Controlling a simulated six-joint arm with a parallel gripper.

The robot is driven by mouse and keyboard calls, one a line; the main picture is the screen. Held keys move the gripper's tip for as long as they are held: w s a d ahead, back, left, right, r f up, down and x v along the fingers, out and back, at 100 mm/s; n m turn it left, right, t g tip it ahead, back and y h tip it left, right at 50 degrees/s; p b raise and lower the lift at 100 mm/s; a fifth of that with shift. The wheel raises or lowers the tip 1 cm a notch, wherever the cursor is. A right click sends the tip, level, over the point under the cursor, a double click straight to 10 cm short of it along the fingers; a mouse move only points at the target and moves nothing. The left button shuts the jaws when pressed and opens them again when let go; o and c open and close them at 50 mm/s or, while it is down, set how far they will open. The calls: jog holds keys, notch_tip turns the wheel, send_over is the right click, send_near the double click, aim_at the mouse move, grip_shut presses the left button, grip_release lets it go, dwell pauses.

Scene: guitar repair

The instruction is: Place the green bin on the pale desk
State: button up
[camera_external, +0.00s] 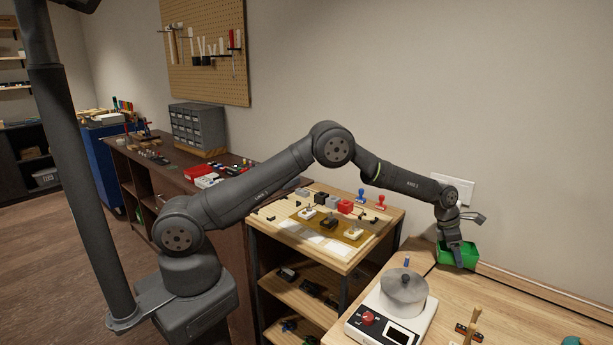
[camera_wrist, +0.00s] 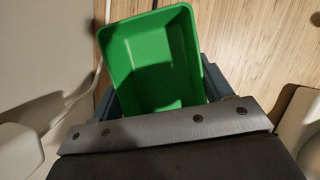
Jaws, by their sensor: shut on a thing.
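The green bin (camera_external: 462,255) is at the right in the external view, by the back wall, at the pale desk (camera_external: 540,308). My gripper (camera_external: 456,254) is shut on the bin from above, with a finger against its near side. In the wrist view the green bin (camera_wrist: 152,62) is empty, with its open top toward the camera and dark finger parts on both sides of it. Pale wood grain of the desk (camera_wrist: 255,42) shows behind the bin. Whether the bin's base touches the desk or hangs just above it, I cannot tell.
A white device with a grey round top (camera_external: 404,292) stands on the desk, left of the bin. A wooden shelf unit (camera_external: 330,262) with small parts on top stands farther left. A wall socket plate (camera_external: 455,188) is behind my wrist. Bare desk lies right of the bin.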

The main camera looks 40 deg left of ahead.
jog(key=shift+f, duration=1.95)
jog(key=shift+f, duration=0.15)
jog(key=o, duration=1)
jog(key=v, duration=1.2)
